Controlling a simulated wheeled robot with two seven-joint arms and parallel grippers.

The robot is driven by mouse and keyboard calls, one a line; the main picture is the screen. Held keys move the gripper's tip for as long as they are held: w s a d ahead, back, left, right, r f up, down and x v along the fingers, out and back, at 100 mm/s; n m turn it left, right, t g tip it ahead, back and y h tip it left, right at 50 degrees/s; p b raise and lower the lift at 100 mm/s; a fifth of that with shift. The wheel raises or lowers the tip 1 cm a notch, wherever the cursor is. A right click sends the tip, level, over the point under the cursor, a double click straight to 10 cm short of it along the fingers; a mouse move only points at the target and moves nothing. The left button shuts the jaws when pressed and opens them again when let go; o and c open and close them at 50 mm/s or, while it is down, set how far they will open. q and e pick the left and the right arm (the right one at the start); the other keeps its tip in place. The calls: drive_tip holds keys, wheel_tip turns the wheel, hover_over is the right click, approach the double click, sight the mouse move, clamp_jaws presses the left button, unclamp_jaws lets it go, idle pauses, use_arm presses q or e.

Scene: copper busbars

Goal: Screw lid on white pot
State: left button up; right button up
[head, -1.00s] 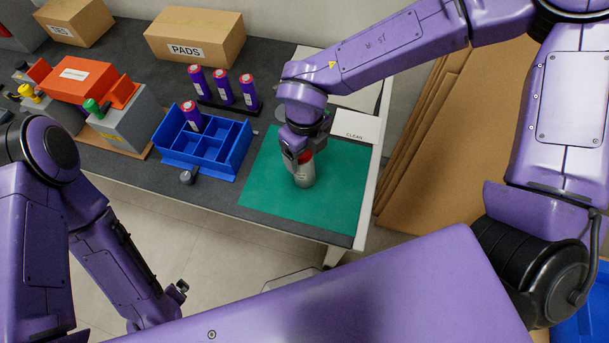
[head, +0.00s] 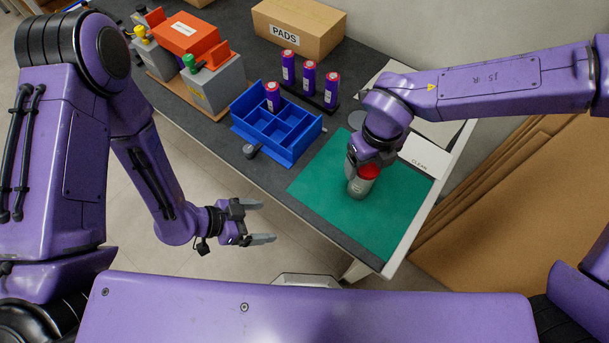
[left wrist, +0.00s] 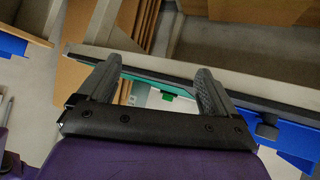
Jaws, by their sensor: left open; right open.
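A grey-silver pot (head: 358,187) with a red top (head: 370,171) stands on the green mat (head: 325,190). I see no pot that is clearly white; whether the red top is a separate lid, and how it sits, I cannot tell. My right gripper (head: 366,163) is open, right at the red top from above, and its wrist hides part of it. My left gripper (head: 264,222) is open and empty, in the air before the table's front edge. Its two fingers also show apart in the left wrist view (left wrist: 157,82), with nothing between them.
A blue divided bin (head: 262,148) holds one purple, red-topped cylinder (head: 272,97). Several similar cylinders (head: 309,77) stand in a black rack behind it. A PADS box (head: 298,28), grey blocks with an orange piece (head: 188,33) and a CLEAN card (head: 418,155) are around. The front mat is clear.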

sight(362, 179)
use_arm(q)
drive_tip(key=w+d+r+h, duration=0.1)
drive_tip(key=d+r, duration=0.1)
drive_tip(key=w+d+r+m+h, duration=0.1)
drive_tip(key=d+r+h, duration=0.1)
drive_tip(key=d, duration=0.1)
drive_tip(key=w+d+r+m+t+h, duration=0.1)
drive_tip(key=w+d+r+h, duration=0.1)
drive_tip(key=d, duration=0.1)
drive_tip(key=shift+r, duration=0.3)
drive_tip(key=w+d+r+h, duration=0.1)
drive_tip(key=w+d, duration=0.1)
drive_tip(key=d, duration=0.3)
drive_tip(key=w+d+r+h, duration=0.1)
drive_tip(key=d+r, duration=0.1)
drive_tip(key=d, duration=0.2)
drive_tip(key=w+d+r, duration=0.2)
drive_tip(key=d, duration=0.3)
drive_tip(key=shift+w+d+r+m+t+h, duration=0.2)
drive_tip(key=shift+w+d+m+t+h, duration=0.1)
drive_tip(key=shift+d+m+t+h, duration=0.1)
drive_tip(key=c, duration=1.3)
drive_tip(key=shift+o, duration=0.2)
use_arm(e)
drive_tip(key=c, duration=0.7)
